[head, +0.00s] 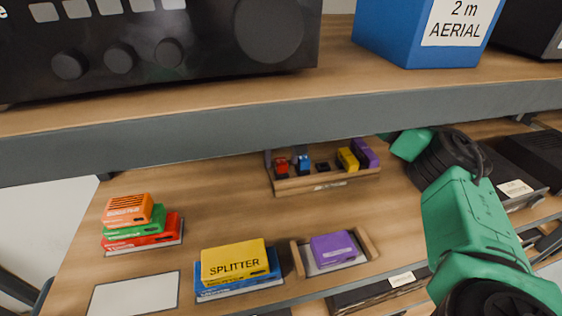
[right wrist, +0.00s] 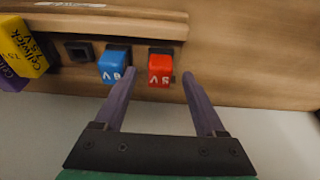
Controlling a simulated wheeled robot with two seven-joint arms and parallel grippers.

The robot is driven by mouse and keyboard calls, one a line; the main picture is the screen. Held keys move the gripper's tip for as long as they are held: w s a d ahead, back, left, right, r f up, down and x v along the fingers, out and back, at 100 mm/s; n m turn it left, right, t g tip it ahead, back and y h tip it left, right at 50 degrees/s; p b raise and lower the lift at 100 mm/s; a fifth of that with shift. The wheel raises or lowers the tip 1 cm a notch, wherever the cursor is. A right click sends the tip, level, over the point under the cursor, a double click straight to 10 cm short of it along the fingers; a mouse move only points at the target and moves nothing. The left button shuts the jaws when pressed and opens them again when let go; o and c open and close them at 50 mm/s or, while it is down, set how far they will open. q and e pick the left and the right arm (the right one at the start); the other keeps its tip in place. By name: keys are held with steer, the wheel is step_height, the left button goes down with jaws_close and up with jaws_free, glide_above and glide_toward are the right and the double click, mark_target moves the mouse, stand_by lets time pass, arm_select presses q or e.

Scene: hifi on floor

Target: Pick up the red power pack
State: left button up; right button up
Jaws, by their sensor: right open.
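The red power pack (head: 281,165) is a small red block at the left end of a wooden rack (head: 325,184) on the lower shelf. In the right wrist view the red power pack (right wrist: 160,69) appears upside down, marked "9 V". My right gripper (right wrist: 157,77) is open, and the pack shows between its two purple fingertips with no clear contact. In the head view my right arm comes in from the right, and its green hand (head: 410,143) is partly under the upper shelf; the fingers are not clear there. My left gripper is not in view.
A blue block (right wrist: 115,66) stands close beside the red one, then an empty-looking dark slot, yellow and purple blocks. The upper shelf edge (head: 200,122) overhangs the rack. Stacked boxes (head: 130,210), a yellow splitter box (head: 233,262) and a purple box (head: 333,247) stand in front.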

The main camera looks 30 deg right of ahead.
steer(key=shift+x, duration=0.75)
jaws_close()
steer(key=shift+r, duration=0.2)
